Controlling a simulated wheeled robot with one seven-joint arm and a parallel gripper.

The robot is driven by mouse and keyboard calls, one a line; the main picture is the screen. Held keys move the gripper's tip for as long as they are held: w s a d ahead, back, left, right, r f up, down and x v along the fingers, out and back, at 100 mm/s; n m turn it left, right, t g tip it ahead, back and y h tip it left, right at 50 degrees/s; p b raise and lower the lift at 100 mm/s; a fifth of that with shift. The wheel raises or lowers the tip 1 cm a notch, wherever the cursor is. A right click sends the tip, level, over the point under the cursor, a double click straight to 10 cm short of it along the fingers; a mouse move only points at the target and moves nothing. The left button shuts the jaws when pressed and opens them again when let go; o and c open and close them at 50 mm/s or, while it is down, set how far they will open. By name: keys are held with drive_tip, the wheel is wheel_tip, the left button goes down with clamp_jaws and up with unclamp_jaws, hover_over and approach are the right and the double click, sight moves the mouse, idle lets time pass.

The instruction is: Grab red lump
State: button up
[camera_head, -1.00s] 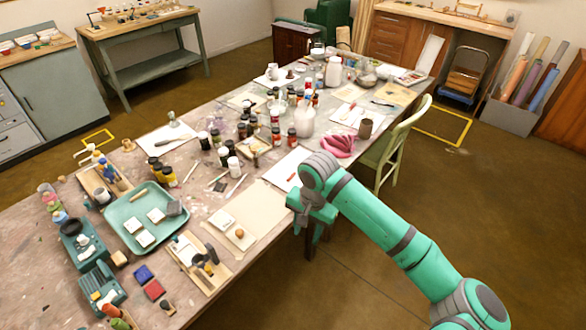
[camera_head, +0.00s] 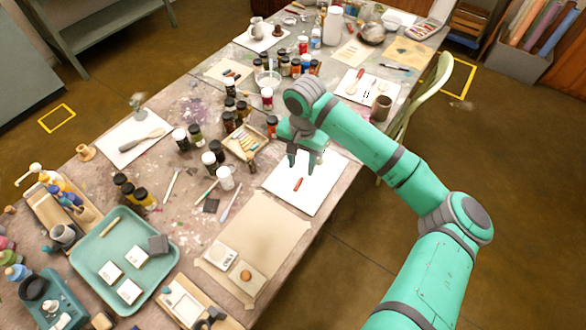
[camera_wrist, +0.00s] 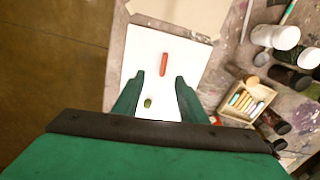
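A small red elongated lump (camera_head: 298,184) lies on a white sheet (camera_head: 275,180) near the table's right edge. In the wrist view the same red lump (camera_wrist: 163,64) lies beyond my fingertips, between their lines. A small olive-green lump (camera_wrist: 148,103) lies on the sheet closer to my gripper in that view; in the head view I cannot make it out. My gripper (camera_head: 302,166) points down above the far part of the sheet, apart from the red lump. Its two fingers are spread with nothing between them, as the wrist view (camera_wrist: 155,82) also shows.
A wooden box of coloured sticks (camera_head: 244,143) and several paint jars (camera_head: 222,170) stand left of the sheet. A tan sheet (camera_head: 258,235) with two small tiles lies nearer. A brown cup (camera_head: 381,108) and a green chair (camera_head: 432,95) are beyond my arm.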

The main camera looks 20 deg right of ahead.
hover_over(299, 183)
drive_tip(key=f, duration=0.4)
drive_tip(key=shift+s+d+f, duration=0.15)
drive_tip(key=shift+d+f, duration=0.1)
drive_tip(key=shift+d, duration=0.05)
drive_tip(key=shift+s+f, duration=0.15)
drive_tip(key=shift+f, duration=0.15)
drive_tip(key=shift+a+f, duration=0.3)
drive_tip(key=shift+f, duration=0.25)
drive_tip(key=shift+w+f, duration=0.2)
drive_tip(key=shift+f, duration=0.95)
drive_tip(key=shift+w+f, duration=0.15)
drive_tip(key=shift+f, duration=0.95)
drive_tip(key=shift+a, duration=0.1)
drive_tip(key=c, duration=0.8)
drive_tip(key=shift+c, duration=0.4)
